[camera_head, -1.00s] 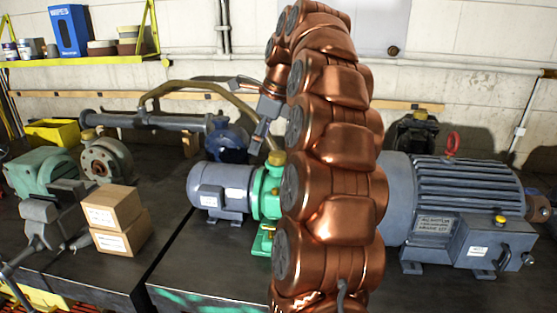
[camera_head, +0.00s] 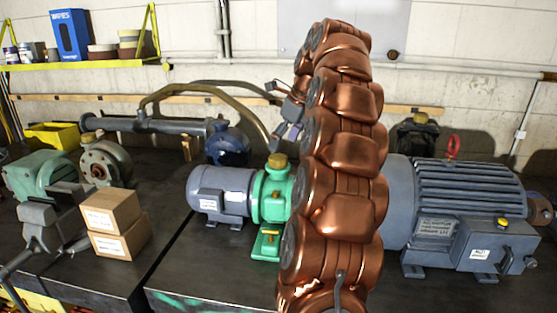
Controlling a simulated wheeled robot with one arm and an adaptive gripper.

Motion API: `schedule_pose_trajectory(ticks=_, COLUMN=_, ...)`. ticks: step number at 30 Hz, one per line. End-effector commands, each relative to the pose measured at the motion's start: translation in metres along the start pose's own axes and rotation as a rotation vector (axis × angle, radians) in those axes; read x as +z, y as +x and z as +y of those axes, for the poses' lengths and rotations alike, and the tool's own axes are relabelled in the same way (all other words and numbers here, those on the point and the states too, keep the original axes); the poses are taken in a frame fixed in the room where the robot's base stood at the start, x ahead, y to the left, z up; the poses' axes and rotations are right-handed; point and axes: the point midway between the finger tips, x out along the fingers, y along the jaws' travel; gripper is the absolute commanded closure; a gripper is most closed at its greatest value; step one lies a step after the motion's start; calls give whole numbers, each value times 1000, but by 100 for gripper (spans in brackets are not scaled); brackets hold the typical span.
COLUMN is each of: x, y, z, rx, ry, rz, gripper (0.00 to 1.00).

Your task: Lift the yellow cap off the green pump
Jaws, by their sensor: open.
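The green pump (camera_head: 271,199) stands on the dark bench, joined to a small grey motor (camera_head: 222,191) on its left. The yellow cap (camera_head: 278,161) sits on top of the pump. My gripper (camera_head: 276,137) is up beside my copper arm, a little above the cap and apart from it in the picture. It is small in view and partly behind the arm, and it holds nothing that I can see. My arm hides the pump's right side.
A large grey motor (camera_head: 468,204) with a red lifting eye stands at the right. Two cardboard boxes (camera_head: 117,222) and a vise (camera_head: 49,224) are at the left. A dark blue valve with a pipe (camera_head: 228,143) lies behind. A yellow shelf (camera_head: 85,62) hangs at back left.

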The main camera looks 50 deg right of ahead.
Motion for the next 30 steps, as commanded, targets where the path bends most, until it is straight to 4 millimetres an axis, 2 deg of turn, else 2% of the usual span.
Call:
schedule_pose_trajectory(ticks=5, x=0, y=6, z=-2, rx=-2, ry=0, rz=-1, gripper=16)
schedule_pose_trajectory(ticks=18, x=-1, y=46, z=-5, rx=0, ry=0, rz=0, gripper=16)
schedule_pose_trajectory(ticks=28, x=-1, y=51, z=-6, rx=-2, ry=0, rz=-1, gripper=16)
schedule_pose_trajectory(ticks=30, x=-1, y=51, z=-6, rx=-2, ry=0, rz=-1, gripper=24)
